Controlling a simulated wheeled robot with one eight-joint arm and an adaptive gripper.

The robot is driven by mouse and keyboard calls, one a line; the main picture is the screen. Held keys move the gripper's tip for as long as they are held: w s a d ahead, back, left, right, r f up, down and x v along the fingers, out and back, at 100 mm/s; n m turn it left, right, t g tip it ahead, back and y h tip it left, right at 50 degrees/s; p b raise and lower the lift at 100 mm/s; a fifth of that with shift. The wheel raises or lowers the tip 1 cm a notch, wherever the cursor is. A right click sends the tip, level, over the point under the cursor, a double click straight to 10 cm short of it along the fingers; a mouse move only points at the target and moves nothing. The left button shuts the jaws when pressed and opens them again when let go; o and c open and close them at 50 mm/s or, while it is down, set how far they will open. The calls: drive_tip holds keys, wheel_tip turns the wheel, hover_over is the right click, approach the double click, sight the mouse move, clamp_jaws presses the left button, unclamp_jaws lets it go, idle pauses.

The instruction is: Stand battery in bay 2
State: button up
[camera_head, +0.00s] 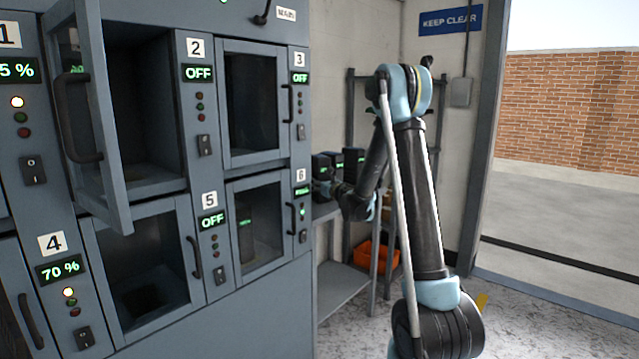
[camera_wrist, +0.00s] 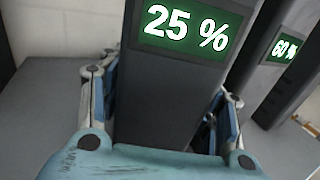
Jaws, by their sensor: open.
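A dark battery (camera_wrist: 165,95) with a green 25 % display stands upright on a grey shelf in the wrist view. My gripper (camera_wrist: 163,110) is open, with one finger on each side of this battery; I cannot tell whether they touch it. In the head view my gripper (camera_head: 326,188) is small, at the row of batteries (camera_head: 337,160) on the shelf. Bay 2 (camera_head: 148,110), left of the panel marked 2 (camera_head: 195,47), has its door (camera_head: 92,120) swung open to the left. Its visible inside is empty, and its display reads OFF.
A second battery (camera_wrist: 280,65) showing 60 % stands close on the right in the wrist view. Bay 3 (camera_head: 250,100) and other bays have closed doors. An orange bin (camera_head: 372,258) sits under the shelf. Open floor lies right of the cabinet.

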drive_tip(key=shift+w+a, duration=0.1)
drive_tip(key=shift+w, duration=0.1)
drive_tip(key=shift+c, duration=0.3)
clamp_jaws()
drive_tip(key=shift+r, duration=0.2)
